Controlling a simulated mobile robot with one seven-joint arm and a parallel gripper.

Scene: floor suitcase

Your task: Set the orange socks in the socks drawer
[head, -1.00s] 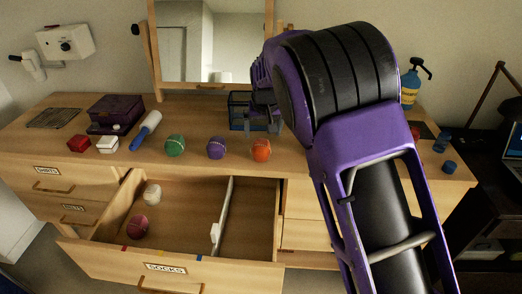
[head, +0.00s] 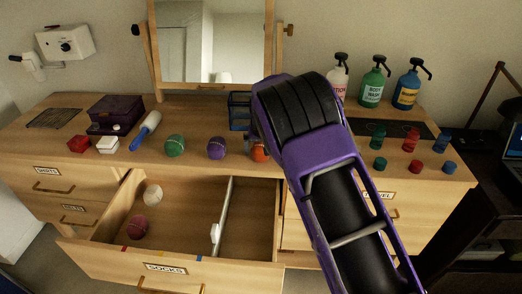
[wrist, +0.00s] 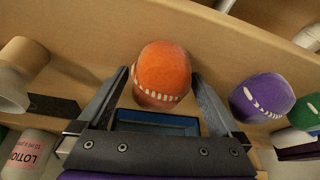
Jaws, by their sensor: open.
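The orange socks (head: 259,150), a rolled ball with a white-stitched band, lie on the dresser top, partly hidden by my arm in the head view. In the wrist view the orange socks (wrist: 162,75) sit between the two open fingers of my gripper (wrist: 160,85), with a finger on each side. I cannot tell whether the fingers touch them. The socks drawer (head: 165,268) is pulled open below, labelled SOCKS. It holds a white sock ball (head: 153,194) and a dark pink sock ball (head: 138,225) left of a white divider (head: 222,215); the right compartment is empty.
Purple (head: 216,148) and green (head: 175,146) sock balls lie left of the orange one. A blue bin (head: 240,110) stands just behind. A mirror (head: 212,40) rises at the back. Pump bottles (head: 374,82) and several small coloured caps are at right.

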